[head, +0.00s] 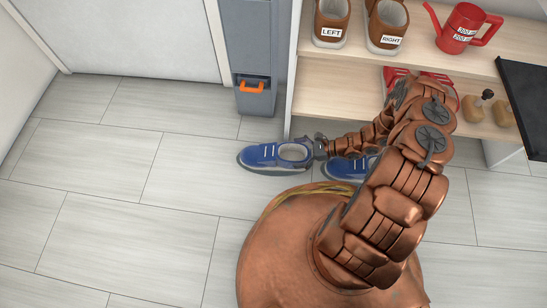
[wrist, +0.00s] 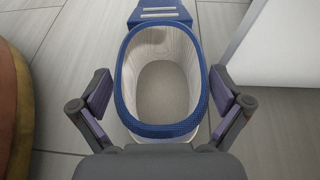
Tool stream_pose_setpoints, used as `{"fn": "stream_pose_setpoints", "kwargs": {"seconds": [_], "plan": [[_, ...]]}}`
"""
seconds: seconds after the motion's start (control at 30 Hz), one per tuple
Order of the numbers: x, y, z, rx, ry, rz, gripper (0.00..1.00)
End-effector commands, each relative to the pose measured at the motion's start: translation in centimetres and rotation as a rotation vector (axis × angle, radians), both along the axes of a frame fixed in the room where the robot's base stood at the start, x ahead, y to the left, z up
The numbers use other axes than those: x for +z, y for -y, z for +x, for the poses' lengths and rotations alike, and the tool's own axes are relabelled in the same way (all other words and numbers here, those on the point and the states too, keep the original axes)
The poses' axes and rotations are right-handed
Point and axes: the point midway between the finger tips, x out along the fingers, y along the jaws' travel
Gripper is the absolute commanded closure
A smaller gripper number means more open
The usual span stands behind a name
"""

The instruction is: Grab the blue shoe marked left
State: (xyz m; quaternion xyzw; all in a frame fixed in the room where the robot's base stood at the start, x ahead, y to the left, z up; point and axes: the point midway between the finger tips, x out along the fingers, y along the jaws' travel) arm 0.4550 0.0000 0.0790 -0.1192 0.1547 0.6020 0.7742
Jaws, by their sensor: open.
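A blue shoe (head: 262,157) with a white sole lies upright on the floor, its toe pointing left and its heel toward my gripper (head: 320,148). A second blue shoe (head: 345,168) is to its right, mostly hidden behind my arm. No LEFT or RIGHT marking is readable on either blue shoe. In the wrist view, the open blue collar (wrist: 160,129) of a shoe lies between the fingers of my gripper (wrist: 159,95). The fingers are spread wide, one on each side of the heel end, with gaps showing. Whether anything touches is unclear.
A grey cabinet (head: 256,50) with an orange handle stands behind. The floor at left is clear.

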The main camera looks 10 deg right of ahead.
Motion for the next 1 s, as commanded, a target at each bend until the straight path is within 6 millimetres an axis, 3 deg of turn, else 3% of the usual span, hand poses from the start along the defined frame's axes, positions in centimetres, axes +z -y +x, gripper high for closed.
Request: {"fn": "stream_pose_setpoints", "kwargs": {"seconds": [0.23, 0.77, 1.0], "plan": [[0.00, -0.03, 0.08, -0.002, 0.000, -0.001, 0.00], [-0.03, -0.05, 0.03, -0.001, 0.000, -0.001, 0.55], [0.05, -0.07, 0.02, 0.000, 0.000, -0.001, 0.55]]}}
